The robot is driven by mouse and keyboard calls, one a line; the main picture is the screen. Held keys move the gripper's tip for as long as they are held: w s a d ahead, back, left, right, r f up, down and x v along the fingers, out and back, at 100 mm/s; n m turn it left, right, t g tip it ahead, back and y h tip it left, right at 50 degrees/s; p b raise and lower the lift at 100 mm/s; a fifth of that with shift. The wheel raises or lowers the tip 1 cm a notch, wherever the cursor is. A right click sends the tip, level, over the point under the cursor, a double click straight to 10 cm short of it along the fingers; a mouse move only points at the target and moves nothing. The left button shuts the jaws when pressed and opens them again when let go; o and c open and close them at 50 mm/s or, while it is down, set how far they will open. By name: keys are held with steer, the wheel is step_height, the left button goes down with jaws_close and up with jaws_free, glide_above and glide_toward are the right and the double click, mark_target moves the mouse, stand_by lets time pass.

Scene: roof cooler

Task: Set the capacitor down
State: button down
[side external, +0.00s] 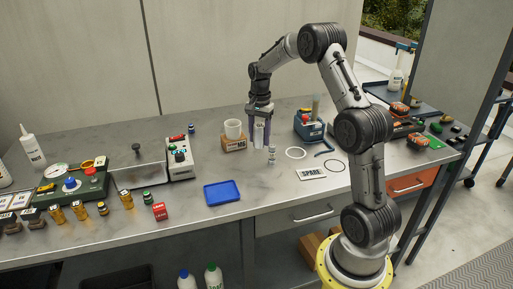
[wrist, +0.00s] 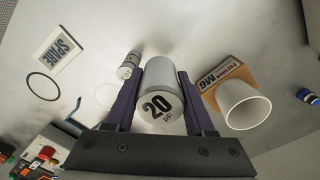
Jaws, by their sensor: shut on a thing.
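The capacitor is a silver-grey cylinder marked 20 µF (wrist: 160,104). In the wrist view it sits between my gripper's two purple fingers, its marked end toward the camera. My gripper (side external: 260,139) is shut on it, fingers pointing down. In the side view the capacitor (side external: 259,134) is upright over the back middle of the bench. I cannot tell whether its lower end touches the bench. A SPARE card (side external: 310,173) lies flat to the right; it also shows in the wrist view (wrist: 57,47).
A smaller silver cylinder (side external: 271,155) stands close to my gripper. A white cup (side external: 233,129) and a brown M6 box (side external: 234,143) are just left. A white ring (side external: 295,153) and a dark ring (side external: 334,165) lie right. A blue tray (side external: 222,192) is nearer the front edge.

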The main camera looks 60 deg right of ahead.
mark_target(257, 157)
steer(key=shift+w+d+f, duration=0.3)
steer(key=shift+w+f, duration=0.15)
steer(key=shift+f, duration=0.2)
steer(key=shift+w+d+f, duration=0.3)
steer(key=shift+w+f, duration=0.1)
steer(key=shift+f, duration=1.75)
steer(key=shift+f, duration=0.1)
steer(key=shift+c, duration=1.3)
jaws_free()
steer(key=shift+f, duration=0.1)
